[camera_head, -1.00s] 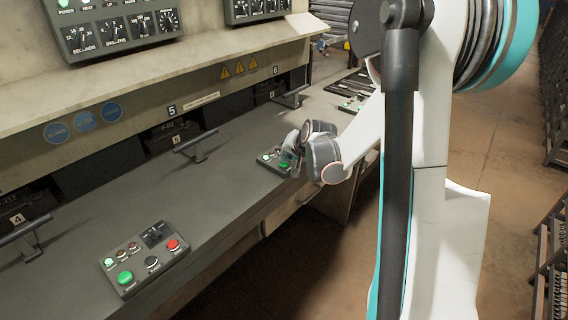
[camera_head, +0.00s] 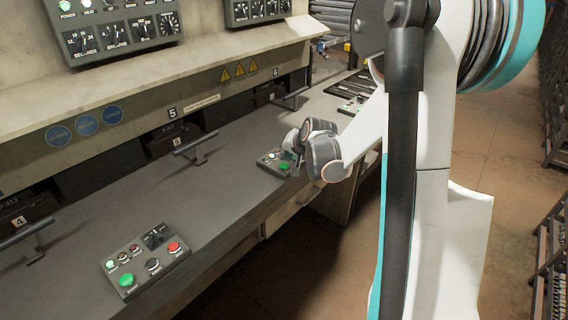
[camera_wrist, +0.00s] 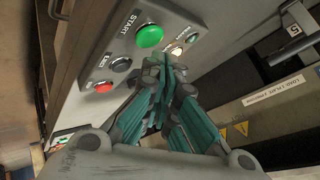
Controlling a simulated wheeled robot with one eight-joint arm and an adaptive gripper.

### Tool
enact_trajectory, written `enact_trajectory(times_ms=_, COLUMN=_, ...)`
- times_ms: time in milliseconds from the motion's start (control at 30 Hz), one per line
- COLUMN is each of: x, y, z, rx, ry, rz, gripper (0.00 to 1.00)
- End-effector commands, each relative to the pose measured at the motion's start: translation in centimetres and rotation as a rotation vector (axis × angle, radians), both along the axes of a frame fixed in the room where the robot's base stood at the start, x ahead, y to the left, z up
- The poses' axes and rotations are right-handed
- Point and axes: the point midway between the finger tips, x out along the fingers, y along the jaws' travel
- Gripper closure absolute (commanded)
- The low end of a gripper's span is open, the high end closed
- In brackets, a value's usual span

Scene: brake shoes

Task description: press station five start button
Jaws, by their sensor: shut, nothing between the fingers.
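The station five control panel (camera_head: 270,160) is mounted on the front edge of the grey bench, partly hidden by my gripper. Its green start button (camera_head: 284,166) shows beside my gripper in the head view. In the wrist view the green button (camera_wrist: 149,36), marked START, sits above a black button (camera_wrist: 121,64) and a red button (camera_wrist: 104,86). My gripper (camera_wrist: 160,72) is shut and empty. The gripper also shows in the head view (camera_head: 298,150).
Another control panel (camera_head: 147,258) with green, black and red buttons lies nearer at the left. A black T-handle (camera_head: 196,146) stands on the bench by the number 5 label (camera_head: 172,111). The upright back wall with round blue stickers (camera_head: 87,125) borders the bench.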

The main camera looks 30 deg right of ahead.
Motion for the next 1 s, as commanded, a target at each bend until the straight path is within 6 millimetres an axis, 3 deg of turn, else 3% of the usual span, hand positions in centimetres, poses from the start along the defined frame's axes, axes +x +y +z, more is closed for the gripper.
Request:
enact_trajectory(times_ms=400, x=0.0, y=0.0, z=0.4, rx=0.000, ry=0.000, rz=0.000, gripper=1.00)
enact_trajectory(times_ms=1000, x=0.0, y=0.0, z=5.2, rx=0.000, ry=0.000, rz=0.000, gripper=1.00)
